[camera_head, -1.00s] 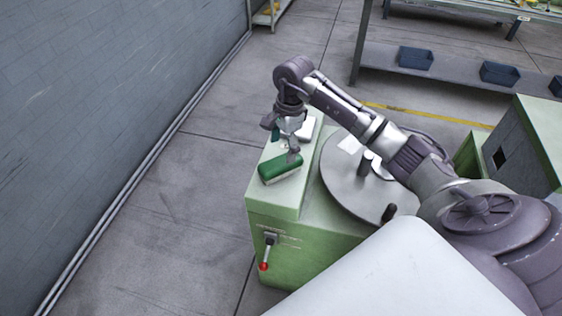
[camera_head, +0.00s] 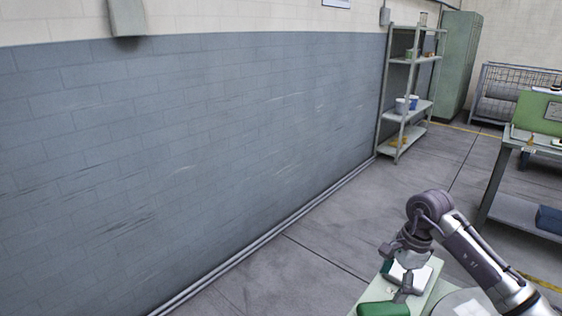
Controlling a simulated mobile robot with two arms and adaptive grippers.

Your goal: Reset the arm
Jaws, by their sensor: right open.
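My right arm comes in from the lower right. My right gripper (camera_head: 396,276) is at its end, open, pointing down over the light green machine top (camera_head: 424,297). A green block-shaped thing (camera_head: 384,309) lies on the machine top just below and left of the gripper, cut by the bottom edge of the view. A white item (camera_head: 411,274) lies beside the gripper, partly hidden by it. My left gripper is not in view.
A grey-blue brick wall (camera_head: 190,150) fills the left. A metal shelf rack (camera_head: 409,90) with several containers and a green cabinet (camera_head: 459,65) stand at the back. A workbench (camera_head: 515,205) is at the right. The floor between is clear.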

